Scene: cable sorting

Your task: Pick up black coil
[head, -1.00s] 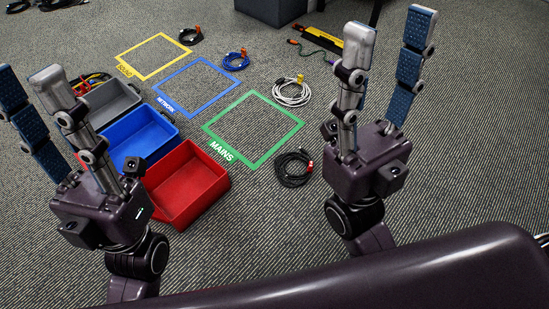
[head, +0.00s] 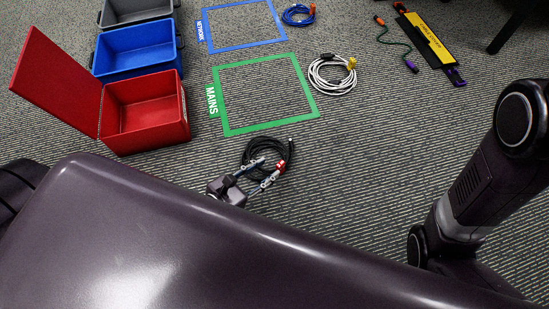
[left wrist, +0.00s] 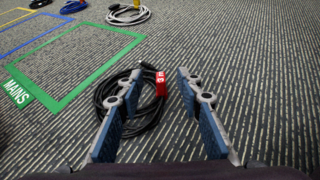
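The black coil (head: 249,151) lies on the carpet just below the green MAINS square, with a red tag (head: 281,166) at its right side. My left gripper (head: 270,167) is open over the near part of the coil, its fingers pointing up the picture. In the left wrist view the left gripper (left wrist: 160,75) is spread wide, with the red tag (left wrist: 161,84) and the right part of the coil (left wrist: 106,91) between or just beyond the fingers. Nothing is gripped. My right gripper is out of view; only its arm shows at the right.
A red bin (head: 187,125) with a raised lid, a blue bin (head: 178,68) and a grey bin (head: 140,12) stand at left. The green square (head: 265,130) is empty. A white coil (head: 316,76), blue coil (head: 290,15) and yellow-black bar (head: 430,40) lie beyond.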

